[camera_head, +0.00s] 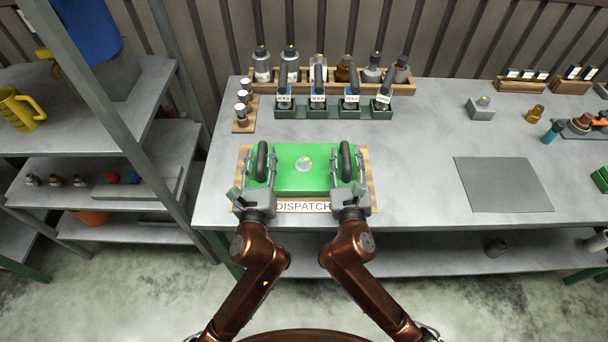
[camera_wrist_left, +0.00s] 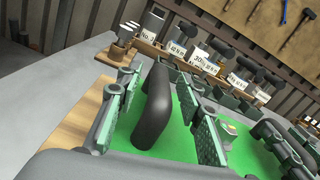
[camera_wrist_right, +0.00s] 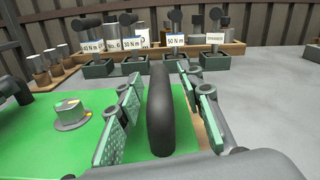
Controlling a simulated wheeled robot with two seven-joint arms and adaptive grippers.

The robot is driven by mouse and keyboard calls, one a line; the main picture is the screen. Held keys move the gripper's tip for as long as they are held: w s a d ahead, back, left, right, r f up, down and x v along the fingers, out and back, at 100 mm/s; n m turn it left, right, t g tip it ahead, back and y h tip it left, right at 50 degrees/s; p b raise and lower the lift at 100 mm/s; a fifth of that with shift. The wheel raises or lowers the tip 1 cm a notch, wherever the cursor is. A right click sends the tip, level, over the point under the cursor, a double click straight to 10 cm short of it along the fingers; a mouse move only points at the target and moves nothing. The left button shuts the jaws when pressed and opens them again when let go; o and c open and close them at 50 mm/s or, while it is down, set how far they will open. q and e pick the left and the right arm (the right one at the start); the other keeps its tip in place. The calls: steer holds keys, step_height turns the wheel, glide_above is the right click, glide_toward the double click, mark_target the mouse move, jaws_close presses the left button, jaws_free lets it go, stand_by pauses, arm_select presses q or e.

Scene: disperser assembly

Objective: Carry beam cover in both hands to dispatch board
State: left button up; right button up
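The beam cover (camera_head: 305,180) is a green plate with a round pale knob in its middle and a black handle at each end. It lies flat on the wooden dispatch board (camera_head: 371,192), whose DISPATCH label faces me. My left gripper (camera_head: 256,182) is at the left handle. In the left wrist view its fingers stand either side of that handle (camera_wrist_left: 157,100) with gaps. My right gripper (camera_head: 349,182) is at the right handle. In the right wrist view its open fingers straddle that handle (camera_wrist_right: 160,115) with gaps. The board's middle is hidden under the cover.
Behind the board stand a dark rack of labelled tools (camera_head: 333,111) and a wooden tray (camera_head: 305,83) of bottles. A small wooden holder (camera_head: 243,122) is at the back left. A grey mat (camera_head: 502,184) lies to the right, with bare table between. Metal shelves (camera_head: 80,110) stand left.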

arm_select(q)
steer(key=s, duration=1.1)
steer(key=shift+s+a, duration=0.1)
steer(key=shift+s, duration=0.15)
arm_select(e)
steer(key=shift+s, duration=0.1)
steer(key=s, duration=1.1)
steer(key=shift+s, duration=0.4)
steer(key=shift+a, duration=0.1)
